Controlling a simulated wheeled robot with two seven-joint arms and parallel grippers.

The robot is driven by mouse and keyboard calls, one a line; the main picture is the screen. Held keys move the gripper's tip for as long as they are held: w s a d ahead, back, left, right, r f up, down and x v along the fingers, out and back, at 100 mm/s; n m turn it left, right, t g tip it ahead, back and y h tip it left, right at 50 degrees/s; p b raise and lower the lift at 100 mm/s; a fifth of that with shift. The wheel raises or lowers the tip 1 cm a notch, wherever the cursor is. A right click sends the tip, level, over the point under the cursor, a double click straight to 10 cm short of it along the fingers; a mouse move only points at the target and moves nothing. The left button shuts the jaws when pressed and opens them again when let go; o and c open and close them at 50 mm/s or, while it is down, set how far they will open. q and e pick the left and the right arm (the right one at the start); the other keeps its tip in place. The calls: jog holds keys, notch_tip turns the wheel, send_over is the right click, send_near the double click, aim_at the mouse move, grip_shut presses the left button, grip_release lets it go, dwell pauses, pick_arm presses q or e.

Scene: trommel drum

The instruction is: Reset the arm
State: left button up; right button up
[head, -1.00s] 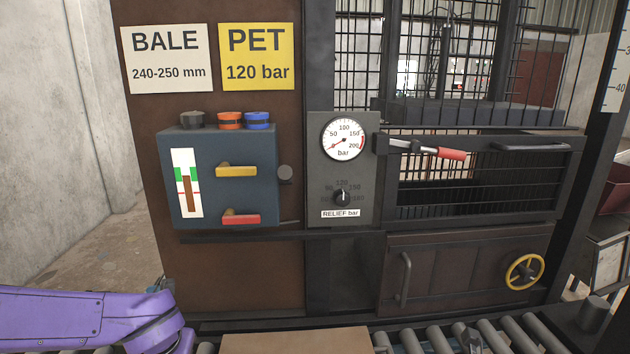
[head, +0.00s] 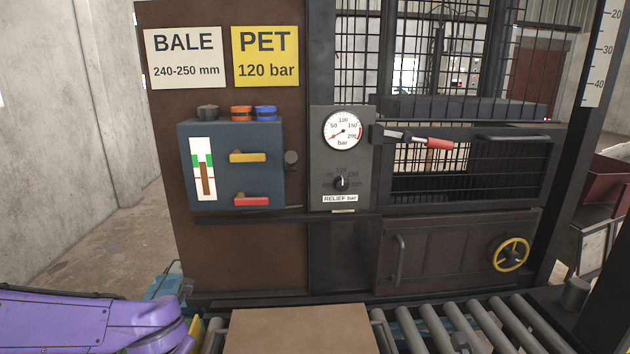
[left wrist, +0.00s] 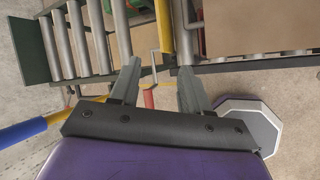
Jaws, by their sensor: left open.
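My left arm, purple, comes in at the lower left of the head view, and its gripper is out of that picture. In the left wrist view my left gripper (left wrist: 158,90) is open, its two grey fingers apart with nothing held between them. Beyond the fingers are a roller conveyor (left wrist: 88,40) and a thin handle with a red grip (left wrist: 149,98), which appears below and not held. My right gripper is in neither view.
A brown press stands ahead with a blue-grey control box (head: 230,165), a pressure gauge (head: 342,131), a red-gripped lever (head: 427,142) and a yellow handwheel (head: 511,253). A brown slab (head: 298,328) lies on the rollers (head: 440,328) in front.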

pick_arm(q)
jog(key=s+a+f+m+t+y+b, duration=0.1)
jog(key=s+f+m+b, duration=0.15)
jog(key=f+m, duration=0.65)
jog(key=s+a+f+m+t+y+b, duration=0.15)
jog(key=s+f+m, duration=0.25)
jog(key=f+m, duration=0.55)
jog(key=s+f+m+g+h+b, duration=0.2)
jog(key=s+f+m+g+b, duration=0.3)
jog(key=s+f, duration=1.5)
jog(key=shift+s+f+m+h+b, duration=0.35)
jog(key=shift+s+m+b, duration=0.15)
jog(key=shift+s+m, duration=0.55)
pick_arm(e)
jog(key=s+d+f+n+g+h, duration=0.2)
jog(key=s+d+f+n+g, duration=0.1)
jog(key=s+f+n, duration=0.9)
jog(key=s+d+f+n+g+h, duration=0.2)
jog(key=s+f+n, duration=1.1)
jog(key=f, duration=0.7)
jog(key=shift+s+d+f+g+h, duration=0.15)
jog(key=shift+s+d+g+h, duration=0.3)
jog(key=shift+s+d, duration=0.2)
pick_arm(q)
jog(key=shift+w+d, duration=0.1)
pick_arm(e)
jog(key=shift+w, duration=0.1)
